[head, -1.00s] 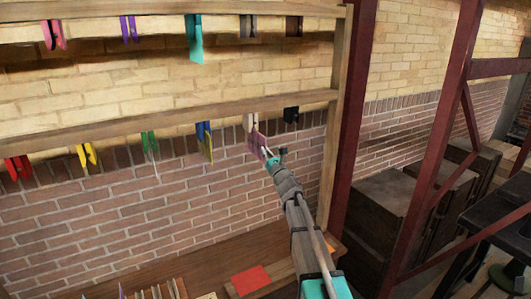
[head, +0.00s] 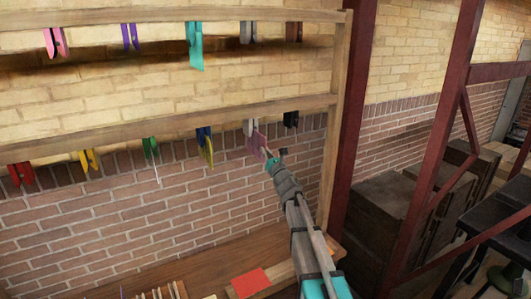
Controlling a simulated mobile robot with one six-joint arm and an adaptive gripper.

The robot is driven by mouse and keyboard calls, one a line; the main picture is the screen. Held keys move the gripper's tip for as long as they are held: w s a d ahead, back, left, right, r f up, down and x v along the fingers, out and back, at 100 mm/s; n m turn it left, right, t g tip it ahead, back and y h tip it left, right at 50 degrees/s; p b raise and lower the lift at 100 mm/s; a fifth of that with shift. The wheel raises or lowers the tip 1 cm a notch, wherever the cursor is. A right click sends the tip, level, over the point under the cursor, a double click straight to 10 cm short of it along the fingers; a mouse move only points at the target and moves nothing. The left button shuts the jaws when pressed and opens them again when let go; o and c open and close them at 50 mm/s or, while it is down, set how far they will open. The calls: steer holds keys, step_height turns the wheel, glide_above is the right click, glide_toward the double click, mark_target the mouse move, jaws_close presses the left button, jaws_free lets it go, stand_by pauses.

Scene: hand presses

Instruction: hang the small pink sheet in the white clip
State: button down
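The small pink sheet (head: 256,143) is at the lower rail, just under the white clip (head: 249,127). Its top edge is at the clip's jaws; I cannot tell at this size whether the clip grips it. My gripper (head: 271,159) is at the sheet's lower right side, with its fingertips close to or on the sheet. The fingers are too small and partly hidden to show whether they are shut on it.
A black clip (head: 291,118) hangs just right of the white one. A blue clip (head: 204,132) with a yellow sheet (head: 206,152) hangs to the left. The wooden post (head: 335,150) stands close on the right. A red sheet (head: 250,282) lies on the bench below.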

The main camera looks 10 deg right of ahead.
steer(key=shift+r+p, duration=0.4)
steer(key=shift+r, duration=0.1)
stand_by(0.4)
steer(key=shift+c, duration=2.4)
jaws_free()
steer(key=shift+s+f, duration=0.1)
steer(key=shift+s, duration=0.05)
steer(key=b+v, duration=0.2)
steer(key=v, duration=0.4)
steer(key=shift+s+b, duration=0.3)
steer(key=shift+b, duration=0.05)
steer(key=shift+d+f, duration=0.1)
steer(key=shift+d, duration=0.05)
